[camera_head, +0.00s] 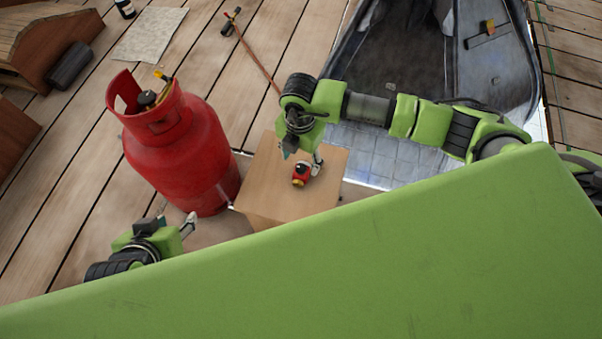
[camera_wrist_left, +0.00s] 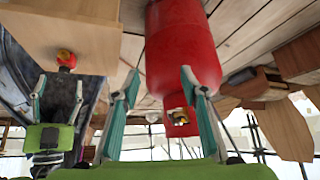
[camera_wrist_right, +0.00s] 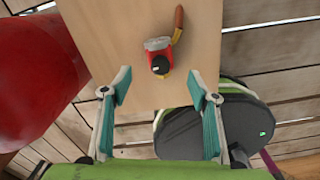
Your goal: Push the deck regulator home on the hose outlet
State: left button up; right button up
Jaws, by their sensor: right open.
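A small red regulator with a grey collar (camera_head: 300,175) lies on top of a plain wooden box (camera_head: 262,190). In the right wrist view the regulator (camera_wrist_right: 158,60) has a brown and yellow stub behind it; I cannot tell whether this is the hose outlet. My right gripper (camera_head: 303,154) is open and empty above the box, with the regulator just beyond its fingertips and apart from them. My left gripper (camera_head: 176,222) is open and empty low in front of the red gas bottle (camera_head: 180,150). The bottle has a yellow and black fitting (camera_head: 163,78) inside its collar.
A dark open shell (camera_head: 400,45) fills the back right. The bottle stands close to the box's left side.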

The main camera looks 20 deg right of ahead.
aim_at(301, 167)
pick_arm(q)
jog(key=shift+w, duration=0.1)
pick_arm(e)
jog(key=shift+f, duration=0.1)
notch_tip(301, 167, down, 5)
jog(key=shift+d+r+b, duration=0.1)
jog(key=shift+b, duration=0.9)
pick_arm(q)
jog(key=w+d+r+t+h, duration=0.1)
jog(key=w+d+r+t, duration=0.2)
jog(key=w+r+t, duration=0.2)
jog(key=w+r, duration=0.2)
jog(key=w, duration=0.1)
pick_arm(e)
jog(key=c, duration=1.2)
